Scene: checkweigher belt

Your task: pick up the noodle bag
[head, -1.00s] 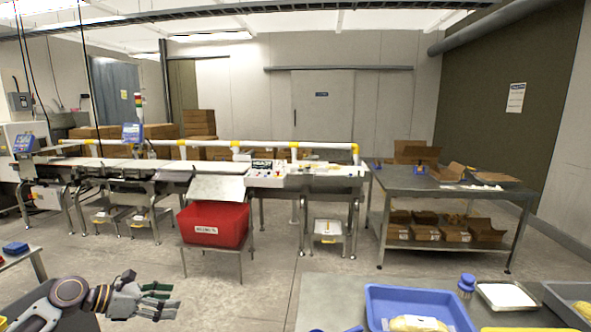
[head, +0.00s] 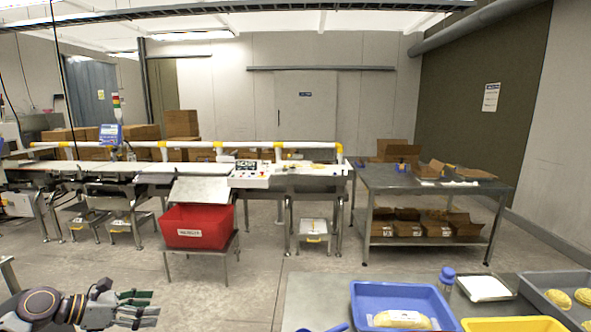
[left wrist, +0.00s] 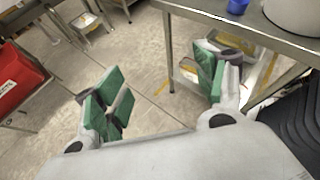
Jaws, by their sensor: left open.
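A yellowish bag with a pale label, which looks like the noodle bag (head: 402,319), lies in a blue tray (head: 365,298) on the near table, cut off by the bottom edge of the head view. My left gripper (head: 150,308) is at the lower left, well left of the tray and apart from it. It is open and empty, with green finger pads spread over bare floor in the left wrist view (left wrist: 160,90). The bag does not show clearly in the left wrist view. My right gripper is out of view.
A red crate (head: 196,238) stands before the conveyor (head: 150,177). Floor between is clear.

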